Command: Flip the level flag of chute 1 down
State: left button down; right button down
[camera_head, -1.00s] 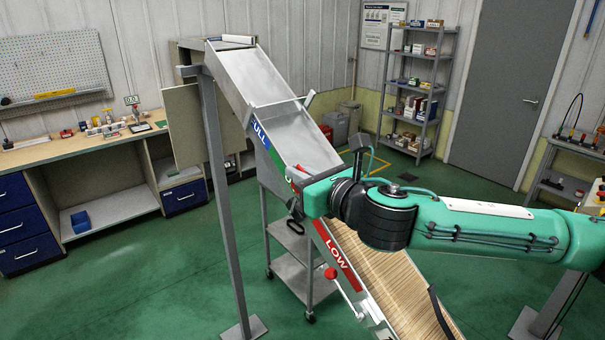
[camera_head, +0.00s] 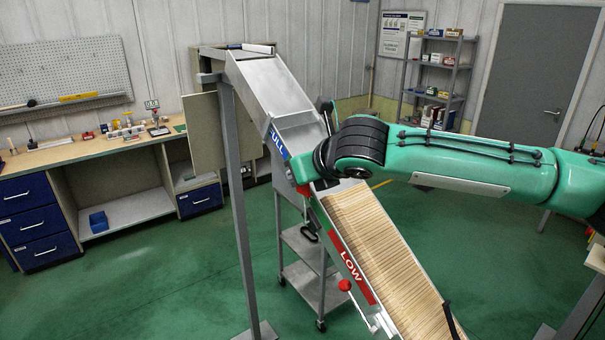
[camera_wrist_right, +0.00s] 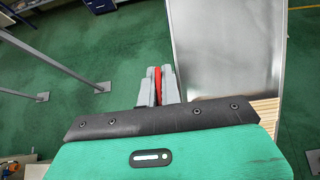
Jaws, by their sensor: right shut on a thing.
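The chute (camera_head: 262,88) is a sloping grey metal channel, with stacked thin sticks (camera_head: 385,245) filling its lower part. A blue label ending in ULL and a red LOW label (camera_head: 350,265) mark its side rail. My right arm crosses the chute from the right, and its wrist hides the middle of the rail. In the right wrist view my right gripper (camera_wrist_right: 158,82) is shut on a thin red piece (camera_wrist_right: 158,86), seemingly the level flag, beside the channel. A bit of red (camera_head: 303,190) shows beneath the wrist in the head view. My left gripper is not in view.
A red-knobbed lever (camera_head: 345,285) sticks out low on the rail. A grey post (camera_head: 238,200) stands left of the chute, and a wheeled cart (camera_head: 305,265) stands below it. A workbench (camera_head: 80,150) and shelves (camera_head: 435,80) stand farther back.

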jog(key=shift+w+r, duration=0.1)
jog(key=shift+w, duration=0.05)
dwell(0.3)
jog(key=c, duration=1.6)
grip_release()
jog(key=shift+a, duration=0.15)
